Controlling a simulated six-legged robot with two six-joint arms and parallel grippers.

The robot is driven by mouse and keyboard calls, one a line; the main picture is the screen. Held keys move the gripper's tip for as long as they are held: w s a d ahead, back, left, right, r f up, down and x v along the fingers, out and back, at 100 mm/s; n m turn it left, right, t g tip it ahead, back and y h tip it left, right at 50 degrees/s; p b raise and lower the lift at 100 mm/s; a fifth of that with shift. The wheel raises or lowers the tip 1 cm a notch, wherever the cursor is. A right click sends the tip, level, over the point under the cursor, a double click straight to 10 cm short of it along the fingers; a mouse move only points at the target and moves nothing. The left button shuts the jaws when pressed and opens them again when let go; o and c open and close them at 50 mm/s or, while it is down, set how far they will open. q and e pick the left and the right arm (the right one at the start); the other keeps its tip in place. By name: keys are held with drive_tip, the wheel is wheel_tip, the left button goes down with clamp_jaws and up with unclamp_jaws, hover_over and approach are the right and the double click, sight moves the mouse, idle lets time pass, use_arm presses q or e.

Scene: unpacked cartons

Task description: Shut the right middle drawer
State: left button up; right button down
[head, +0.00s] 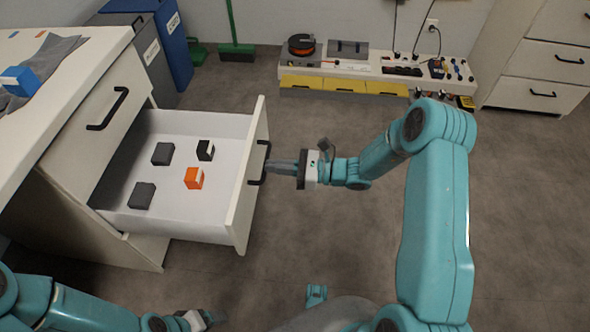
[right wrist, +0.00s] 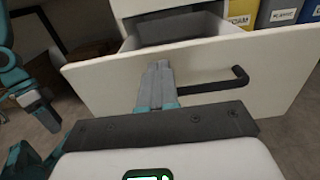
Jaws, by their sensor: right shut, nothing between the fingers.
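The right middle drawer (head: 250,185) stands pulled well out of the white cabinet, with its black bar handle (head: 265,163) on the front panel. Inside lie an orange block (head: 193,178) and several dark blocks. My right gripper (head: 270,167) is shut and empty, with its fingers pointing at the drawer front by the handle. In the right wrist view the fingertips (right wrist: 158,68) overlap the drawer front (right wrist: 120,85), just left of the handle (right wrist: 240,78). I cannot tell whether they touch it. My left gripper (head: 200,320) is low at the bottom edge, partly cut off; its jaws are unclear.
A closed drawer with a black handle (head: 108,108) is above the open one. A blue block (head: 20,80) and grey cloth lie on the worktop. Bins (head: 165,40) and a green broom (head: 237,48) stand behind.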

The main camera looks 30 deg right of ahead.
sight(247, 164)
drive_tip(key=x, duration=0.3)
drive_tip(key=shift+f+b, duration=0.1)
drive_tip(key=shift+b, duration=0.2)
use_arm(q)
drive_tip(key=shift+f, duration=0.6)
use_arm(e)
drive_tip(key=shift+w+a, duration=0.4)
drive_tip(key=shift+a, duration=0.2)
drive_tip(key=shift+a, duration=0.1)
